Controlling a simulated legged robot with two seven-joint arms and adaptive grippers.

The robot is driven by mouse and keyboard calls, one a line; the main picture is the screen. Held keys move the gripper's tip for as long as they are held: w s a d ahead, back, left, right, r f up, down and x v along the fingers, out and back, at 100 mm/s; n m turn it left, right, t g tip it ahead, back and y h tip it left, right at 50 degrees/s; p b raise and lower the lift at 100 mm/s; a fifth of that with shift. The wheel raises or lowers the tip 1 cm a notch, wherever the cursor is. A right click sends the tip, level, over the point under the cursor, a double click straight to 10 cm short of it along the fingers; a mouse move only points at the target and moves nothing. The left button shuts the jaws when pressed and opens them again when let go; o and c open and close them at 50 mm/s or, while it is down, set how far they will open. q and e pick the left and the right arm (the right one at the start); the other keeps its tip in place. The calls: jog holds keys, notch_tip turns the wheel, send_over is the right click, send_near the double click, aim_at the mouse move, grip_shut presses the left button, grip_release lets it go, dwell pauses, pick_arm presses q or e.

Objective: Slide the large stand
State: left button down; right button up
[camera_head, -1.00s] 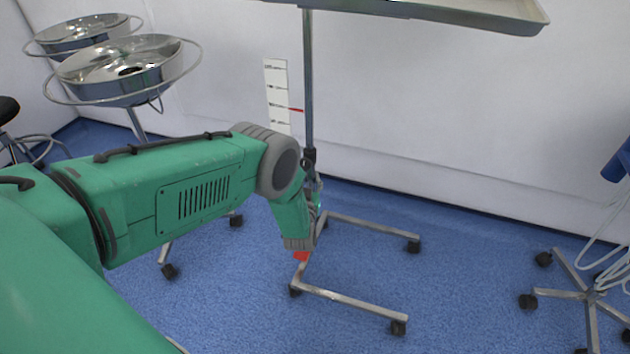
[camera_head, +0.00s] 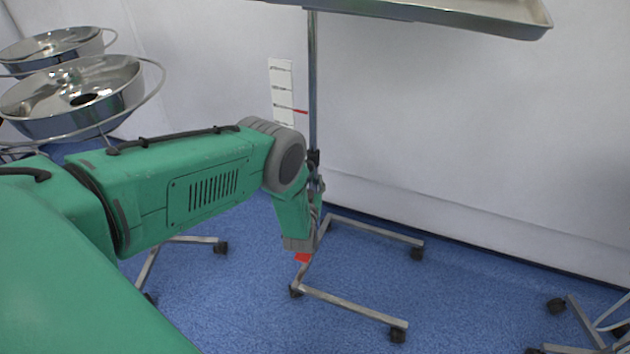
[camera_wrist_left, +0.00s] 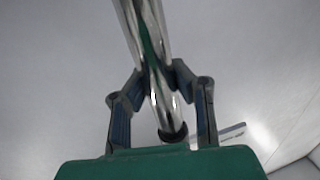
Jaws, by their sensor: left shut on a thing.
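The large stand is a steel pole (camera_head: 312,90) with a wide metal tray (camera_head: 460,14) on top and a U-shaped wheeled base (camera_head: 350,306) on the floor. My left gripper (camera_head: 317,190) is shut on the lower part of the pole, above the base. In the left wrist view, its two fingers (camera_wrist_left: 158,80) close around the shiny pole (camera_wrist_left: 145,35). Part of the gripper is hidden behind my wrist in the head view. My right gripper is not in view.
Two steel basins (camera_head: 75,95) on wheeled stands are at the left. Another wheeled base (camera_head: 580,325) with cables is at the lower right. A white wall (camera_head: 480,130) is close behind the stand. Blue floor (camera_head: 470,300) lies clear between the bases.

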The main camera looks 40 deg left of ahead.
pick_arm(q)
jog(key=shift+w, duration=0.1)
jog(key=c, duration=1.3)
grip_release()
jog(key=v, duration=1.2)
jog(key=shift+w+d+f, duration=0.1)
